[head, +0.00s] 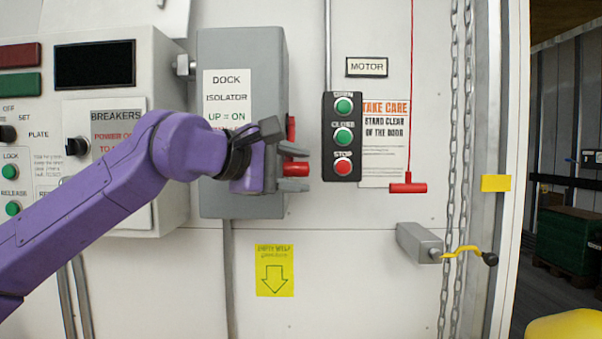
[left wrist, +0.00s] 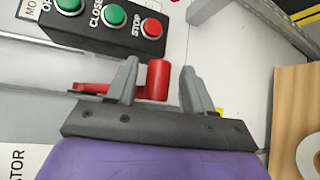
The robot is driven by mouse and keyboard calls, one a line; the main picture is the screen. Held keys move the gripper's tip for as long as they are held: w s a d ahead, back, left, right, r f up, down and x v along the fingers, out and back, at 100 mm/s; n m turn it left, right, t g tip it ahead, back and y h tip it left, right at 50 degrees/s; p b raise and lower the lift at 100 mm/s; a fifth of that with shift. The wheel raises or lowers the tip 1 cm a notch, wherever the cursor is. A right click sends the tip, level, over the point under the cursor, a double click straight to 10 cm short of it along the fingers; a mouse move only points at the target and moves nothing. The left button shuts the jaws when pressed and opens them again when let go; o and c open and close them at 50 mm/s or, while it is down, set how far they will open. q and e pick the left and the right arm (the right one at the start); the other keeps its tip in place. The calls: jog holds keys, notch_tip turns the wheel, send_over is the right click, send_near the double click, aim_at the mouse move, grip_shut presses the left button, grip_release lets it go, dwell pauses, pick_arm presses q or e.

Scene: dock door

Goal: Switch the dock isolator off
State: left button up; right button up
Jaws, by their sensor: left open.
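The dock isolator (head: 243,60) is a grey wall box with a label reading UP = ON. Its red lever handle (head: 296,169) sticks out at the box's right side, below a red lever arm (head: 291,127), so the lever appears to point down. My left gripper (head: 301,169) is open, with one finger above the handle and one below. In the left wrist view the red handle (left wrist: 158,80) shows between the two spread fingers (left wrist: 160,92), with gaps on both sides. My purple arm hides part of the box and label. My right gripper is not in view.
A push-button station (head: 343,136) and a red pull handle (head: 408,187) on a cord are right of the isolator. A grey box with a yellow crank (head: 463,252) is lower right, near hanging chains (head: 449,130). The breakers panel (head: 165,85) stands at left.

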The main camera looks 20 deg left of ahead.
pick_arm(q)
jog(key=b+v, duration=0.1)
jog(key=v, duration=0.8)
